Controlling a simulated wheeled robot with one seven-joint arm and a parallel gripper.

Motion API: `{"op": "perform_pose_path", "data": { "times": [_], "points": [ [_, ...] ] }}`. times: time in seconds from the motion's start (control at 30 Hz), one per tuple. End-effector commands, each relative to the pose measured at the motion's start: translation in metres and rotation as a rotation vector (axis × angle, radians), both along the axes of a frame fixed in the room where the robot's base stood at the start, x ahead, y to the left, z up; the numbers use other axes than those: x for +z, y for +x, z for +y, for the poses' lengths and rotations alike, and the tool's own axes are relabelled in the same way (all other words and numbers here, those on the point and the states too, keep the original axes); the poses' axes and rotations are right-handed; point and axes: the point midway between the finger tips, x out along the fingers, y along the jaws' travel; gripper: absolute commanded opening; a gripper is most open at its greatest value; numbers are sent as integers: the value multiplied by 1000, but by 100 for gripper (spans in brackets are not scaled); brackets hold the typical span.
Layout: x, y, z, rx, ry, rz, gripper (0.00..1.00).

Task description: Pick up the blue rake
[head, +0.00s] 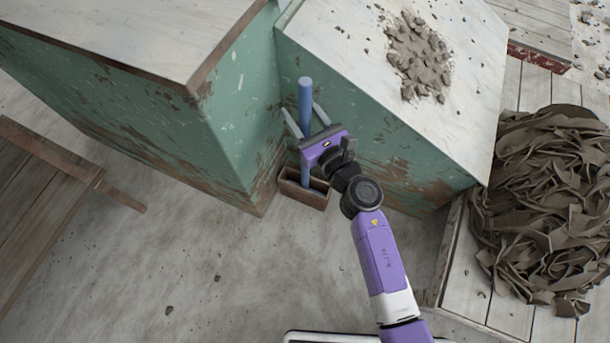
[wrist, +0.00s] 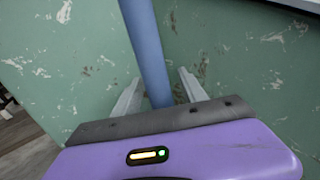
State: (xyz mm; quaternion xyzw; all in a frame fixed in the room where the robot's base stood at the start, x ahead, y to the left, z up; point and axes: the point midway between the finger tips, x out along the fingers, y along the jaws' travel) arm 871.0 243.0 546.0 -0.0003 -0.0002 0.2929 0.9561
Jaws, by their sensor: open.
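The blue rake shows as an upright blue handle (head: 305,100) in the corner between two green cabinets. Its lower part goes down behind my gripper towards a small brown box on the floor, and its head is hidden. My gripper (head: 305,122) is open, with one finger on each side of the handle. In the wrist view the handle (wrist: 147,45) passes between the two fingers (wrist: 158,92), with a gap visible on both sides.
The small brown box (head: 290,187) stands at the foot of the corner. Green cabinets rise close on the left (head: 235,100) and right (head: 400,155). A pile of clay trimmings (head: 545,200) lies on boards at the right. Bare floor (head: 200,270) is open at the front left.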

Motion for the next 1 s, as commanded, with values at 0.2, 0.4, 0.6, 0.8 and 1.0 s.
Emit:
{"op": "perform_pose_path", "data": {
  "times": [0.2, 0.4, 0.6, 0.8, 1.0],
  "points": [
    [0, 8, 6, 0, 0, 0, 50],
    [0, 8, 5, 0, 0, 0, 38],
    [0, 8, 5, 0, 1, 1, 0],
    [1, 8, 5, 0, 1, 0, 0],
    [4, 8, 5, 0, 1, -2, 0]
  ]
}}
